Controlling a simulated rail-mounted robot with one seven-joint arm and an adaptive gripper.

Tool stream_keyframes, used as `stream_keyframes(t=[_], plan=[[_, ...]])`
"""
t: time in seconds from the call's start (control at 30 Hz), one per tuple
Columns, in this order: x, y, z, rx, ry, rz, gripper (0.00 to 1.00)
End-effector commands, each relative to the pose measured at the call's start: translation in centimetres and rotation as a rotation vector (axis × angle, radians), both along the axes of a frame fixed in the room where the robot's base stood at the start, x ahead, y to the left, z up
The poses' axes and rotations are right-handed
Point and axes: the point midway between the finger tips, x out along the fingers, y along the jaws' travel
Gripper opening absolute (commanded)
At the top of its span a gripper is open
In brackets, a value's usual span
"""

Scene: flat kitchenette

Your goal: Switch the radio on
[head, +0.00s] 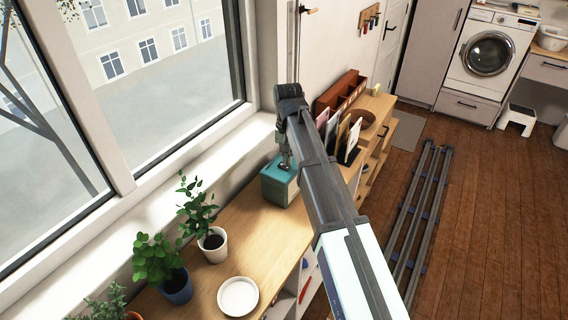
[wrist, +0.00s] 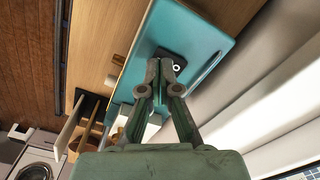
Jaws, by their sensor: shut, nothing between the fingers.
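The radio is a teal box (head: 280,186) on the wooden counter, beside the window sill. In the wrist view its teal top (wrist: 197,32) fills the upper middle, with a dark square carrying a white ring (wrist: 177,67) near the fingertips. My gripper (head: 286,163) points down over the radio's top. In the wrist view my gripper (wrist: 165,64) is shut and empty, its tips at the edge of the dark square and partly covering it. I cannot tell whether the tips touch it.
Potted plants (head: 213,244) and a white plate (head: 238,296) stand on the near counter (head: 262,238). Upright folders (head: 346,137), a brown bowl (head: 362,119) and a reddish organizer (head: 341,91) are beyond the radio. The window wall is close on the left. Floor on the right holds rails (head: 418,215).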

Motion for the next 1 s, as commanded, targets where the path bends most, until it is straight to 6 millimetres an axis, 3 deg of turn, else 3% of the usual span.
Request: stream_keyframes(t=[0.6,1.0], plan=[[0.0,0.0,4.8,0.000,-0.001,0.000,0.00],[0.0,0.0,5.2,0.000,0.000,0.000,0.00]])
